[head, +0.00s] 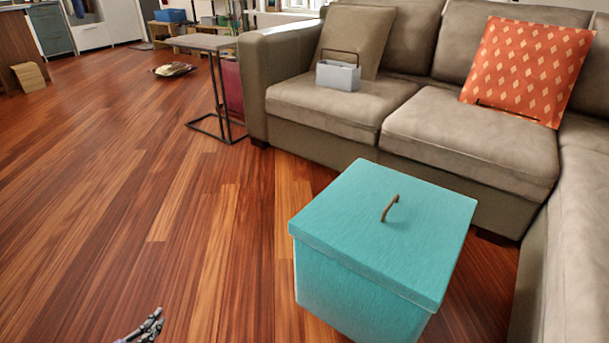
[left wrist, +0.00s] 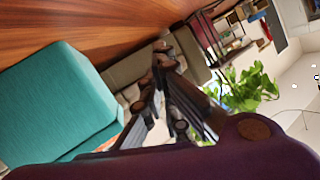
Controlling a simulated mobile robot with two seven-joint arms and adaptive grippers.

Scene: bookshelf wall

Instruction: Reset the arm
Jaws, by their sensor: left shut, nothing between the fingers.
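My left gripper (head: 148,328) shows only in part at the bottom edge of the head view, over the wood floor. It is left of the teal box and apart from it. In the left wrist view my left gripper (left wrist: 165,62) is shut, with nothing seen between its fingers. That view is turned on its side. My right gripper shows in neither view.
A teal lidded box (head: 345,225) with a brown handle stands before the grey-brown sofa (head: 465,140). A grey basket (head: 338,75) and an orange pillow (head: 528,70) are on the sofa. A narrow side table (head: 205,42) stands beside it.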

